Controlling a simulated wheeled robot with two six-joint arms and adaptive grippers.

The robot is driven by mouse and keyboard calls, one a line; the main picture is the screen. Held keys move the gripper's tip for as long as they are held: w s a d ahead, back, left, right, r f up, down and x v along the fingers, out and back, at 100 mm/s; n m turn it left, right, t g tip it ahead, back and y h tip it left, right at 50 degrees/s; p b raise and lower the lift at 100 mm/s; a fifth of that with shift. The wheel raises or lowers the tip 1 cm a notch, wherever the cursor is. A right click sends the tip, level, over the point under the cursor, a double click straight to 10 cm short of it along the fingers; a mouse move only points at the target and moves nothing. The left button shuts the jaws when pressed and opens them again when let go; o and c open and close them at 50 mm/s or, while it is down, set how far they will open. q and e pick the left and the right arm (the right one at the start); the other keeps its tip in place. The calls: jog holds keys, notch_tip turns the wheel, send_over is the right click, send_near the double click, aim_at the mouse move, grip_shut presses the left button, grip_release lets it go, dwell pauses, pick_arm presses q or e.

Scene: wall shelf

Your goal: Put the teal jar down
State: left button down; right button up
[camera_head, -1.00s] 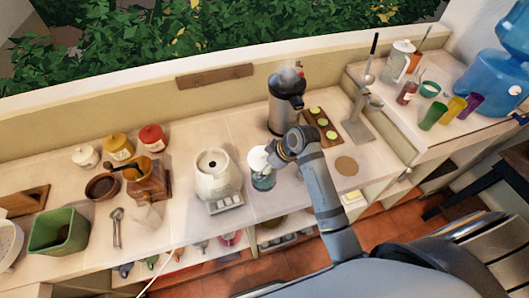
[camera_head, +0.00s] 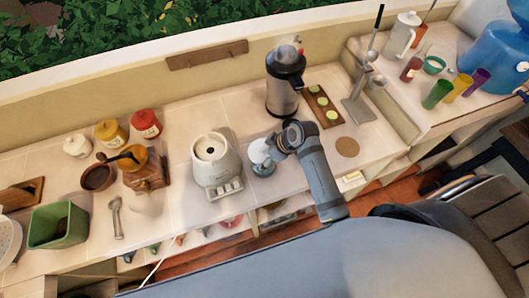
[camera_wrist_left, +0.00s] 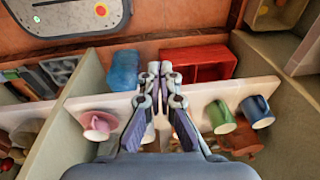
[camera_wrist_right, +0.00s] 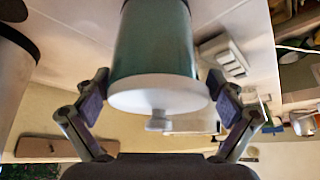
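The teal jar (camera_head: 263,168) has a pale, whitish lid and stands upright on the counter, just right of the white blender. My right gripper (camera_head: 273,150) is at the jar, reaching in from the right. In the right wrist view the jar (camera_wrist_right: 153,45) lies between the spread fingers (camera_wrist_right: 158,80), its white knobbed lid towards the camera. A gap shows on the right side; the left finger is very close to the jar. My left gripper (camera_wrist_left: 161,72) has its fingertips together and empty, in front of the lower shelf. It is outside the head view.
The blender (camera_head: 215,165) stands close left of the jar. A steel urn (camera_head: 284,85) and a wooden board with green slices (camera_head: 322,105) are behind. A round cork mat (camera_head: 347,147) lies to the right, with bare counter around it. Mugs (camera_wrist_left: 257,110) hang under the shelf.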

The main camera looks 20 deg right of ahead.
jog(key=shift+w, duration=0.3)
jog(key=b+v, duration=0.1)
jog(key=v, duration=0.3)
jog(key=shift+d+f+b, duration=0.1)
jog(key=shift+b, duration=0.25)
pick_arm(q)
jog(key=shift+s+f+b, duration=0.35)
jog(key=shift+s+f, duration=0.25)
jog(key=shift+f, duration=0.2)
jog(key=shift+s+f+b, duration=0.3)
jog(key=shift+s+f, duration=0.25)
jog(key=shift+f, duration=0.25)
pick_arm(e)
jog(key=v, duration=0.8)
